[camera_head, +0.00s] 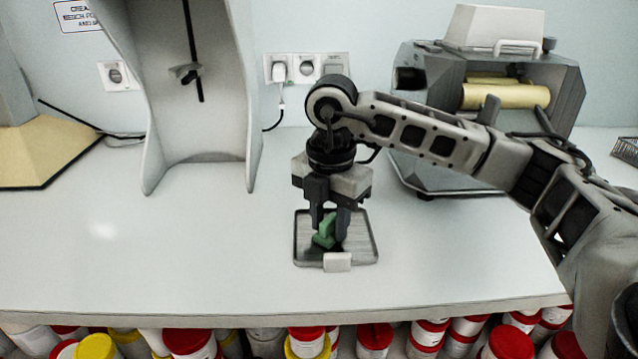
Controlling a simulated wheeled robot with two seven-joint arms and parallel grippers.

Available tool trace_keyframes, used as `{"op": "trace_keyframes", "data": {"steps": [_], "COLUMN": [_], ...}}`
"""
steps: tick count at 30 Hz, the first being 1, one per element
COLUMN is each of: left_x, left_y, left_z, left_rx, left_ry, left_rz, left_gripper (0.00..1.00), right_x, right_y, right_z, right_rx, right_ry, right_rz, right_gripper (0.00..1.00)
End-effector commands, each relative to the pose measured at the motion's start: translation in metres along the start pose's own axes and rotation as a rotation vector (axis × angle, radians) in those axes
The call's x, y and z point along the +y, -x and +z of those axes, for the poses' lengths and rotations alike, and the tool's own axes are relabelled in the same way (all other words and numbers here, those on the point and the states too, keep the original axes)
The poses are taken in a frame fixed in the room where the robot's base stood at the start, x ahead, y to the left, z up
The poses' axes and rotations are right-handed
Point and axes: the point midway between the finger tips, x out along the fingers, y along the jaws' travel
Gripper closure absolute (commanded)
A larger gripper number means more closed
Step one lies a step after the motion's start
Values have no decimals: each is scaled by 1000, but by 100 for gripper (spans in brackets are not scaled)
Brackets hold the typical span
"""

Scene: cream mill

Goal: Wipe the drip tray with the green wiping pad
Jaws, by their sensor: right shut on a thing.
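The drip tray (365,247) is a shallow, dark-rimmed rectangular tray with a metallic inner face and a pale tab at its front. It lies on the white bench near the middle. The green wiping pad (323,238) is over the tray's left half, low against its surface; whether it touches cannot be told for sure. My right gripper (328,232) points straight down over the tray and is shut on the green pad. The fingers hide part of the pad and the tray's back edge. My left gripper is not in view.
A grey mill with gold-coloured rollers (505,95) stands at the back right, behind my right arm. A tall pale stand (200,130) is at the back left. The white bench (200,265) is clear left of the tray. Several lidded tubs (190,343) sit below the front edge.

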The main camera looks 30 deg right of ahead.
Motion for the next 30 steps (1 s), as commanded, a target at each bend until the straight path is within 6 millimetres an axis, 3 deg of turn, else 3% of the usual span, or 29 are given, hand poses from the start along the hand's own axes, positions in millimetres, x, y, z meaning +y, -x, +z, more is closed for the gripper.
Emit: {"op": "trace_keyframes", "data": {"steps": [14,30], "left_x": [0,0], "left_y": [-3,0], "left_z": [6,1], "left_rx": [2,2], "left_ry": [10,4], "left_rz": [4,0], "left_gripper": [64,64], "right_x": [-11,-2], "right_y": [-1,0], "right_z": [36,-4], "right_rx": [-1,0], "right_ry": [2,-8], "right_rz": [-2,-1], "right_gripper": [86,86]}}
